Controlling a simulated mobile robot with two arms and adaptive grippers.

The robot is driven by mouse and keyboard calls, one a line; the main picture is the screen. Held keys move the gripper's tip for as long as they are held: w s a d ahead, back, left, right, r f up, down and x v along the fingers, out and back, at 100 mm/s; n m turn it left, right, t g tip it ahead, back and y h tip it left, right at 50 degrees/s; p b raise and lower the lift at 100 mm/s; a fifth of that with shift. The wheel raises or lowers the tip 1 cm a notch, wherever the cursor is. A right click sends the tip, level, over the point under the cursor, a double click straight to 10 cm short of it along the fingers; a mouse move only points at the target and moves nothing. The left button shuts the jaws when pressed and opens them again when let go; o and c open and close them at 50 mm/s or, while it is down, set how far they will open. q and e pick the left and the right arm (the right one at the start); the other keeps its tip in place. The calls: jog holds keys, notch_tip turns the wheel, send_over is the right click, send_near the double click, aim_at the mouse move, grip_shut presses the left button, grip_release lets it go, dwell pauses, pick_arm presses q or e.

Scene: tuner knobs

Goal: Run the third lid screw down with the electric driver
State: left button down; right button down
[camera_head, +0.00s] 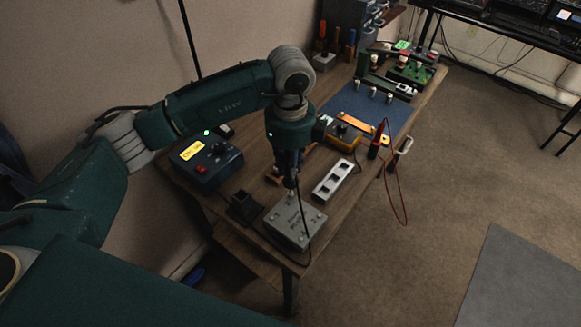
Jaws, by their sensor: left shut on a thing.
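A grey metal box with a lid (296,224) lies near the front corner of the workbench, with lettering on the lid and small screw spots near its corners. My left gripper (289,166) is above the lid's far edge, shut on the electric driver (290,182). The driver is dark and slim and points down. Its tip is at or just above the lid's far corner; I cannot tell whether it touches a screw. A dark cable hangs across the lid's right side. My right gripper is not in view.
A pale tray with dark compartments (333,180) lies right of the box. A black holder (243,208) stands at its left. A dark blue unit (206,160), a yellow device (343,136), a red-handled probe (376,145) and a blue mat (352,104) are farther back.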

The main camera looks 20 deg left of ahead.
pick_arm(q)
jog(key=shift+f+b, duration=0.3)
jog(key=shift+f, duration=0.1)
dwell(0.3)
jog(key=shift+f+b, duration=0.1)
jog(key=shift+b, duration=0.3)
dwell(0.7)
notch_tip(320, 180, up, 2)
jog(key=shift+r+p, duration=0.1)
jog(key=shift+p, duration=0.65)
jog(key=shift+r+p, duration=0.8)
jog(key=shift+r, duration=0.65)
